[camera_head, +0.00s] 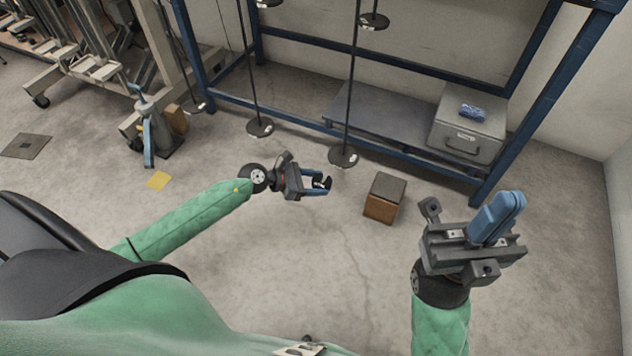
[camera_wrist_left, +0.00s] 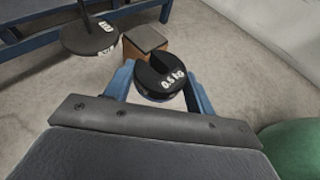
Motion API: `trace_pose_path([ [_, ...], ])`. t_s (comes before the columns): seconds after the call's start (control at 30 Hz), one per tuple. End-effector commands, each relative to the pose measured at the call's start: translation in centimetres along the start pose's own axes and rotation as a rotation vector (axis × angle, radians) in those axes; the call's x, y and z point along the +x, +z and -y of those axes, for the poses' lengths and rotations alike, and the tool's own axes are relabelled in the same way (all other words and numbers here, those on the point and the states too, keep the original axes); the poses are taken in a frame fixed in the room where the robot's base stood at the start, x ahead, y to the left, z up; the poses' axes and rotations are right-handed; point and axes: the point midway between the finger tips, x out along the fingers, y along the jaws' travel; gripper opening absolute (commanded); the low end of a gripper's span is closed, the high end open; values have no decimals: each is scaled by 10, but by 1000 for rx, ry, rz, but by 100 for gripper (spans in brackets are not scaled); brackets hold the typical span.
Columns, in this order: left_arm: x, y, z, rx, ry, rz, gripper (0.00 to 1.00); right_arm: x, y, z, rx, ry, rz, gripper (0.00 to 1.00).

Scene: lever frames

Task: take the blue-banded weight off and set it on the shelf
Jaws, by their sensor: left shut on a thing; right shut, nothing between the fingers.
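My left gripper (camera_head: 320,184) is shut on a small black slotted weight (camera_wrist_left: 163,76) marked 0.5 kg. The weight lies between the blue fingers, its slot showing; I cannot make out a blue band on it. In the head view the weight (camera_head: 323,182) is held apart from the hanging rods. Nearest it, a rod carries a dark disc (camera_head: 343,156) up and to the right; a disc with white labels also shows in the left wrist view (camera_wrist_left: 90,36). The low grey shelf (camera_head: 385,122) is in the blue frame. My right gripper (camera_head: 505,205) is shut and empty at the right.
A grey metal box (camera_head: 468,135) with a blue item (camera_head: 472,111) on top occupies the shelf's right end; its left part is bare. A brown block (camera_head: 384,197) stands on the floor before the frame. Another hanging disc (camera_head: 260,127) is further left.

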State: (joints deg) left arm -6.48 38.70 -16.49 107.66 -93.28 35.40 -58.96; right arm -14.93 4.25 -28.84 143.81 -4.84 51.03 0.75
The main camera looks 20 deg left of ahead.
Motion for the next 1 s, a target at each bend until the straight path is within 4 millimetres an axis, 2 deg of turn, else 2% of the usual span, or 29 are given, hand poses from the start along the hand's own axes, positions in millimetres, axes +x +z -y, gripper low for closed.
trace_pose_path([
  [1.0, -23, -8, 30, 0, 0, 0, 25, 13, 0, 0, 0, -3, -6, 0],
])
